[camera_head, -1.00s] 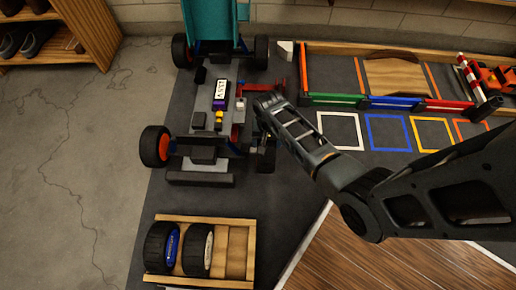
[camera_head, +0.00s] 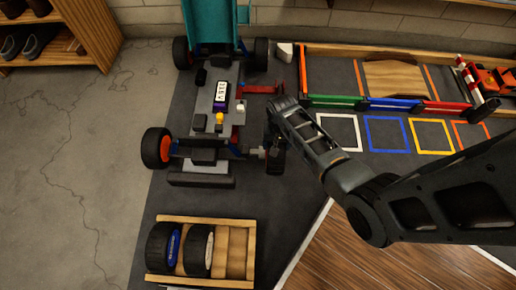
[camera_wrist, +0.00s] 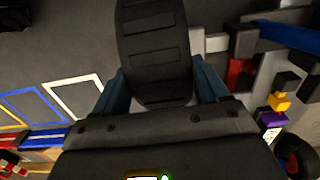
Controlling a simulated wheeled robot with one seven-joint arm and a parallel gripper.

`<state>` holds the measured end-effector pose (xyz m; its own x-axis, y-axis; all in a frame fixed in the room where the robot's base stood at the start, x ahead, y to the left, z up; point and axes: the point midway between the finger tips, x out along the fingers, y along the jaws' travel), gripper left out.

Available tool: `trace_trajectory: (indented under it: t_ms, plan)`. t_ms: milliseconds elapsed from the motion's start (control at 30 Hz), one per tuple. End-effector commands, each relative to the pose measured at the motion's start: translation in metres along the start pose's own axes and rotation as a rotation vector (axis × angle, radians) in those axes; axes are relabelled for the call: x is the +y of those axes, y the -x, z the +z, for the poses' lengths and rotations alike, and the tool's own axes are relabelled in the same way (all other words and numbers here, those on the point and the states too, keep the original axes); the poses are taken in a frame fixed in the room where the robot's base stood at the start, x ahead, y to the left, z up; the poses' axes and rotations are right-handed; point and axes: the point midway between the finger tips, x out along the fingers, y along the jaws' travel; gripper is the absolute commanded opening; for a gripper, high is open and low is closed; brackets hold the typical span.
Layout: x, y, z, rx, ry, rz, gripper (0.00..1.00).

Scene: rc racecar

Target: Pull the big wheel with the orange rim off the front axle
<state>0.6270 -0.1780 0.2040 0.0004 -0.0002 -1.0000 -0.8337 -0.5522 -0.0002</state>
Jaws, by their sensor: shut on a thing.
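My gripper (camera_head: 276,148) is shut on a big black wheel (camera_wrist: 153,45) at the right end of the car's front axle. In the wrist view the two fingers (camera_wrist: 158,88) lie on either side of its tire. This wheel's rim is hidden, so I cannot see its colour. A bare grey length of the front axle (camera_head: 256,152) shows between the car and the held wheel. I cannot tell whether the wheel still touches the axle tip. Another big wheel with an orange rim (camera_head: 157,148) sits on the left end of the front axle.
The car (camera_head: 211,140) stands on a dark mat, its teal body part (camera_head: 212,22) at the back. A wooden tray (camera_head: 236,248) with two wheels is in front. A fenced area (camera_head: 400,105) lies right. Bare mat lies between tray and my arm.

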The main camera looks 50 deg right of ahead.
Motion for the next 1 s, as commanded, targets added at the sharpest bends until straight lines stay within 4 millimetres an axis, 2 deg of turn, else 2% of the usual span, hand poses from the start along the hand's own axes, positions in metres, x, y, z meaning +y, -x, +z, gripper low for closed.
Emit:
trace_trajectory:
  t_ms: [500,1000]
  plan:
    - [0.018,0.001,0.000,0.000,-0.001,0.000,0.25]
    - [0.020,0.003,0.000,0.000,0.000,0.000,0.25]
